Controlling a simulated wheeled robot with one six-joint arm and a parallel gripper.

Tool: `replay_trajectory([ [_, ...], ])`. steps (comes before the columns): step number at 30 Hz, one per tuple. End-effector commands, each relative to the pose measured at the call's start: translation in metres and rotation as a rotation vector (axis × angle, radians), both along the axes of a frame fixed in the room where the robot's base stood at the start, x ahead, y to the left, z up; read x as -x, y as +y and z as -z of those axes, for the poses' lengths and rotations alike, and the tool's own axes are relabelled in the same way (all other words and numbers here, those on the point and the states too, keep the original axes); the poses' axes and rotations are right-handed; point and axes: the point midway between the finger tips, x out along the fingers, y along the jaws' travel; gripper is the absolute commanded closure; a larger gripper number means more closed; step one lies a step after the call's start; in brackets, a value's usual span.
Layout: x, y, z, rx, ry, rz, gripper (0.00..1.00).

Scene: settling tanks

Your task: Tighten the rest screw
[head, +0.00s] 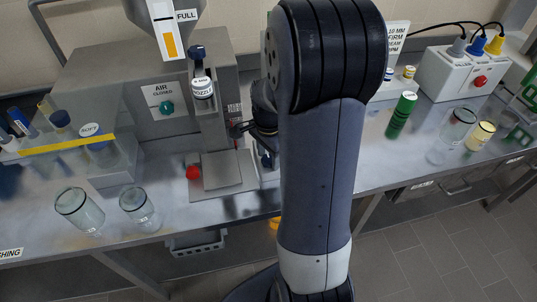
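A grey machine (140,75) stands on the steel bench, with a nozzle (202,88) above a flat rest plate (221,170). A red round knob (193,172) sits at the left of the plate. My gripper (240,129) reaches left from behind my arm, close to the machine's column and above the plate. Its fingers are small and dark; I cannot tell whether they are open, shut or touching anything.
Two glass jars (80,210) (141,208) stand front left. A clear-covered bin marked SOFT (95,150) is at left. At right are a green cylinder (401,114), a glass jar (458,128), a yellow-filled jar (480,135) and a white box with a red button (464,75).

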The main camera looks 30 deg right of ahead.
Motion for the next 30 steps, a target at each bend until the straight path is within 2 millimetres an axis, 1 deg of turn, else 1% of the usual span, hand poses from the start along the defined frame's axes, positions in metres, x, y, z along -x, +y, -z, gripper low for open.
replay_trajectory([
  [1,0.0,0.0,0.0,0.0,0.001,0.0,0.47],
  [3,0.0,0.0,0.0,0.0,0.001,-0.001,0.42],
  [4,0.0,0.0,0.0,0.0,0.001,-0.001,0.41],
  [11,0.0,0.0,-0.001,0.0,0.001,-0.002,0.41],
  [14,0.0,0.0,-0.008,0.0,-0.001,-0.002,0.41],
  [17,-0.001,0.0,-0.024,0.001,-0.004,-0.002,0.41],
  [24,0.0,0.0,-0.073,0.001,-0.004,-0.001,0.41],
  [27,0.0,0.0,-0.089,0.001,-0.002,-0.001,0.41],
  [30,0.0,0.0,-0.1,0.001,-0.001,-0.001,0.41],
])
